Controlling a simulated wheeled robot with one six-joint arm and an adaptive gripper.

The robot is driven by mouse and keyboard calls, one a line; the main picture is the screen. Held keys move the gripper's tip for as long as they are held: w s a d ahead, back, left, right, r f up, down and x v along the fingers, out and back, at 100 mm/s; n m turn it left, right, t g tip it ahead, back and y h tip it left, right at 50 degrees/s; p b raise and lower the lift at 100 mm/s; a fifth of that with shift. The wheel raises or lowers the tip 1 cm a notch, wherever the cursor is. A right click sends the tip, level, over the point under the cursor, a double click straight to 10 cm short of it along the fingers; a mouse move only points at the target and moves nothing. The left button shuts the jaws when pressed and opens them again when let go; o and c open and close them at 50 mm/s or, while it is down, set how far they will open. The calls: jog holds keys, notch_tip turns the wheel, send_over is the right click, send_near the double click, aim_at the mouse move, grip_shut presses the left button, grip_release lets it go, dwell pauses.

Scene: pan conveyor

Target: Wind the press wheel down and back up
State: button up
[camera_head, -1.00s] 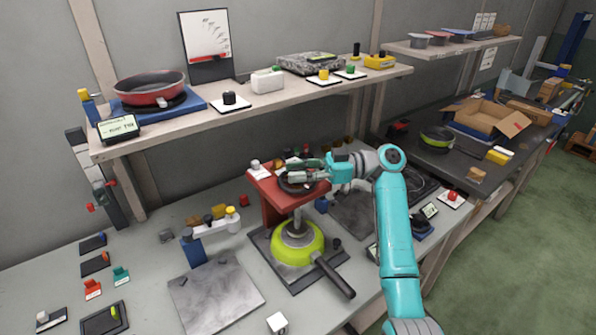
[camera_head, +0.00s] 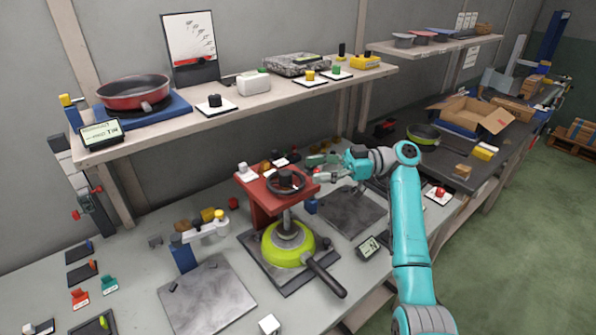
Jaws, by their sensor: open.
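The press has a red frame (camera_head: 257,202) with a black hand wheel (camera_head: 286,181) on top. A screw shaft (camera_head: 286,219) runs down from the frame to a yellow-green pan (camera_head: 278,254), whose dark handle (camera_head: 325,276) points to the lower right. The pan sits under the press on a dark base plate (camera_head: 291,284). The shaft's end appears to meet the pan's middle. My gripper (camera_head: 311,167) is open and empty, just right of and behind the wheel, apart from it.
A shelf (camera_head: 180,133) above holds a red pan (camera_head: 134,93) on a blue stand and several small items. A grey plate (camera_head: 204,293) lies at the front left, and a dark plate (camera_head: 352,211) lies right of the press. A small display (camera_head: 368,247) stands near the front edge.

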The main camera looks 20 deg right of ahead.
jog(key=shift+s+d, duration=0.2)
jog(key=shift+d, duration=0.8)
jog(key=shift+s+d, duration=0.15)
jog(key=shift+d, duration=0.85)
